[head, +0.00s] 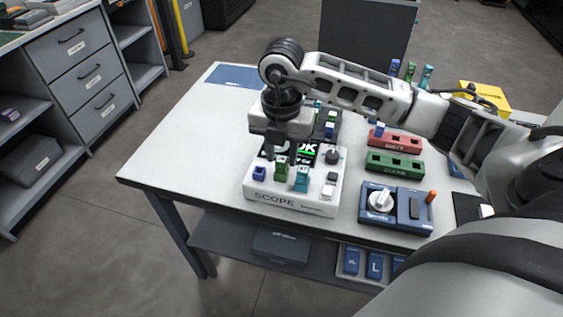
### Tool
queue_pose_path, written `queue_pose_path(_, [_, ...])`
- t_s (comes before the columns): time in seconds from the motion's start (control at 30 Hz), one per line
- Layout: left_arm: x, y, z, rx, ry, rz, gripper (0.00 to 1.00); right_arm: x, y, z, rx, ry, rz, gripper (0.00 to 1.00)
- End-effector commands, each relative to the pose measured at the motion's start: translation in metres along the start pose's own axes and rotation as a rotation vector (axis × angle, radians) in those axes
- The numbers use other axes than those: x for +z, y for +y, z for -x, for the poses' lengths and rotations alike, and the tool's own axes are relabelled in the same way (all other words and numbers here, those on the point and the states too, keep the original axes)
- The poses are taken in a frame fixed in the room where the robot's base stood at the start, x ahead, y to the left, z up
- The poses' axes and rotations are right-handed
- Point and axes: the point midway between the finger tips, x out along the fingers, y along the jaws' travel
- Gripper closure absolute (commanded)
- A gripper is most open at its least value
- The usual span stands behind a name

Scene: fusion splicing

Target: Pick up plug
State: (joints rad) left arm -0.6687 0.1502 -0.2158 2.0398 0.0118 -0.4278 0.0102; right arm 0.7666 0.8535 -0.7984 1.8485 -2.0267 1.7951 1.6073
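The white SCOPE box (290,207) stands on the table with a row of plugs along its front: a blue plug (259,173), a green plug (281,171) and a teal plug (302,179). My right gripper (281,156) points down over the front of the box, its fingers apart on either side of the green plug's top. Whether they touch it cannot be told. The gripper hides part of the box's screen (304,153). My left gripper is not in view.
A red tray (394,140), a green CLEAN tray (394,163) and a blue device with a white knob (380,202) stand to the right. Several coloured plugs (410,72) and a yellow box (485,97) are at the back right. The table's left side (190,140) is clear.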

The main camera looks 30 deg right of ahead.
Motion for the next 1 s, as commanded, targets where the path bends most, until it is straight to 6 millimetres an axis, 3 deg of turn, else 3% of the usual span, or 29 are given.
queue_pose_path(0.2, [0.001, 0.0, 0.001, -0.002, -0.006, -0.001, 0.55, 0.0, 0.0, -0.022, 0.0, 0.0, 0.001, 0.69])
queue_pose_path(0.43, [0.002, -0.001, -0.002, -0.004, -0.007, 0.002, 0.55, 0.0, 0.0, -0.023, 0.001, -0.001, 0.001, 0.69])
queue_pose_path(0.53, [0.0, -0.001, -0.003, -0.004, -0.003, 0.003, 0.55, 0.0, 0.0, -0.023, 0.001, 0.0, 0.001, 0.97])
queue_pose_path(1.0, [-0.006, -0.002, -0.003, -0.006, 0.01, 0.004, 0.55, 0.0, 0.001, -0.016, 0.003, 0.0, 0.001, 0.97])
